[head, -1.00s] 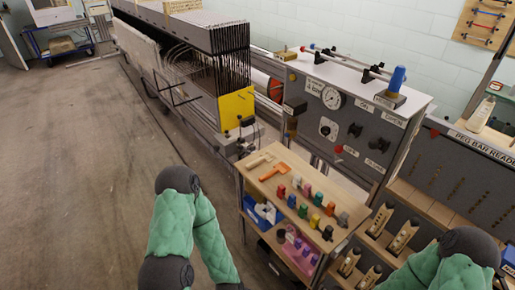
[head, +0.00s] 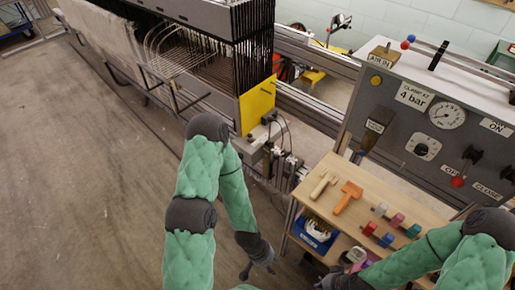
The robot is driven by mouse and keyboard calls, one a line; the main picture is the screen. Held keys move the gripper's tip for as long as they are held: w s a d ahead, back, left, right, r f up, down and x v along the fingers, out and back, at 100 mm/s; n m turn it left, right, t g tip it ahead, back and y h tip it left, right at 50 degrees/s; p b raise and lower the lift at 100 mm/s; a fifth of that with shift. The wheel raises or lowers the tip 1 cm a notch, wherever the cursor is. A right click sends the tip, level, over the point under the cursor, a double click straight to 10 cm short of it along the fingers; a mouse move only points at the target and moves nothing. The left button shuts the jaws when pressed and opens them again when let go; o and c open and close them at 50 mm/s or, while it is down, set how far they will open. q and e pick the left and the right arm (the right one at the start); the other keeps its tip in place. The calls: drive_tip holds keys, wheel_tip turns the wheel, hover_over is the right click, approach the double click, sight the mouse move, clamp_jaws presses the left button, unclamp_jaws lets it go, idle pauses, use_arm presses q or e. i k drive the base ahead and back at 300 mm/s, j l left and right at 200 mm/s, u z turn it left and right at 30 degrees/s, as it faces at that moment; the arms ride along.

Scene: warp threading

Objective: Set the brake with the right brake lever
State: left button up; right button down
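I cannot pick out a part that is clearly the right brake lever. A lever with a red ball (head: 458,182) sits on the grey control panel between the OPEN and CLOSE labels. My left gripper (head: 258,273) points down beside the left end of the wooden cart, over the floor; its dark fingers look spread and hold nothing visible. My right gripper (head: 338,284) is at the bottom edge, in front of the cart, partly cut off, and its fingers cannot be made out. Neither gripper touches a lever.
The loom's yellow end plate (head: 257,105) stands ahead, with dark fittings (head: 285,165) below it. The wooden cart top (head: 345,170) carries a cream tool, an orange tool (head: 348,197) and coloured pieces. A blue bin (head: 316,236) sits below. Open floor (head: 90,190) lies left.

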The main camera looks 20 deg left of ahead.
sight(276, 156)
drive_tip(key=i+j, duration=0.1)
drive_tip(key=j, duration=0.35)
drive_tip(key=i+j, duration=0.1)
drive_tip(key=j, duration=0.8)
drive_tip(key=i+j, duration=0.15)
drive_tip(key=j, duration=0.3)
drive_tip(key=i+j, duration=0.1)
drive_tip(key=j, duration=0.35)
